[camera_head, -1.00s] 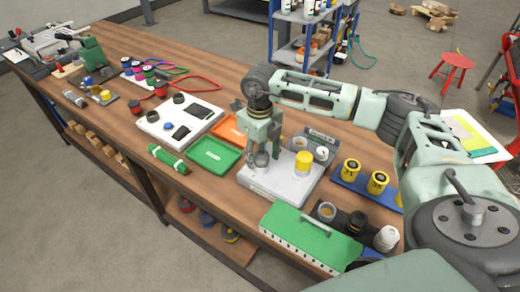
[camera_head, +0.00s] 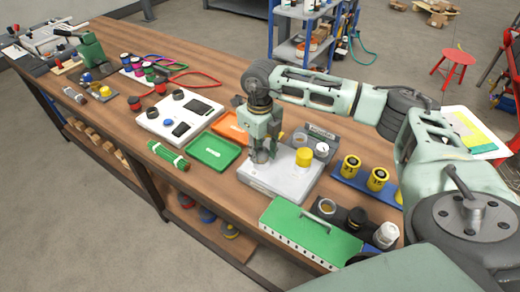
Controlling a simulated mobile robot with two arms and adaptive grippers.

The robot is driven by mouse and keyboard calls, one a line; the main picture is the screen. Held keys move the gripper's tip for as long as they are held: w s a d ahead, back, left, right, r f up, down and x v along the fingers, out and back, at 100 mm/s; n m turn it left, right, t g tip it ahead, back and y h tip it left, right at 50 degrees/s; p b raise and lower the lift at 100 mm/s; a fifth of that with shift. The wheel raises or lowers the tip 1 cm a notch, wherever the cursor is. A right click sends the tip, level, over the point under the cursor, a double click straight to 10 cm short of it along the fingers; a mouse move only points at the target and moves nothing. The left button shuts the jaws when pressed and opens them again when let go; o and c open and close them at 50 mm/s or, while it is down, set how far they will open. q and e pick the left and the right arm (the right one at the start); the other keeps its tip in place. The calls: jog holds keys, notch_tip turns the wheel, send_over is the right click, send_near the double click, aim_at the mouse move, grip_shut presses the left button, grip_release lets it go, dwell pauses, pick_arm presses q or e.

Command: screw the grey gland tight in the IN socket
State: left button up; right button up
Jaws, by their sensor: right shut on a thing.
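My right gripper (camera_head: 262,155) points down over the left part of a light grey block (camera_head: 285,181) on the bench. It is shut on the grey gland, which sits low between the fingers and is mostly hidden by them. The IN socket and any label on it are hidden under the gripper, so I cannot tell how deep the gland sits. A yellow round cap (camera_head: 304,157) stands upright on the same block, to the right of the gripper and apart from it. My left gripper is not in view.
A green tray (camera_head: 213,152) and an orange tray (camera_head: 232,127) lie left of the block. A green-lidded box (camera_head: 310,234) stands in front of it. A blue rack (camera_head: 361,182) with yellow parts is to the right. A white panel (camera_head: 180,117) lies farther left.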

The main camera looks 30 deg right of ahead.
jog(key=m, duration=0.4)
jog(key=shift+m+p, duration=0.3)
jog(key=m, duration=0.3)
jog(key=shift+p, duration=0.35)
jog(key=shift+m, duration=0.8)
jog(key=o, duration=1.2)
jog(key=shift+a, duration=0.1)
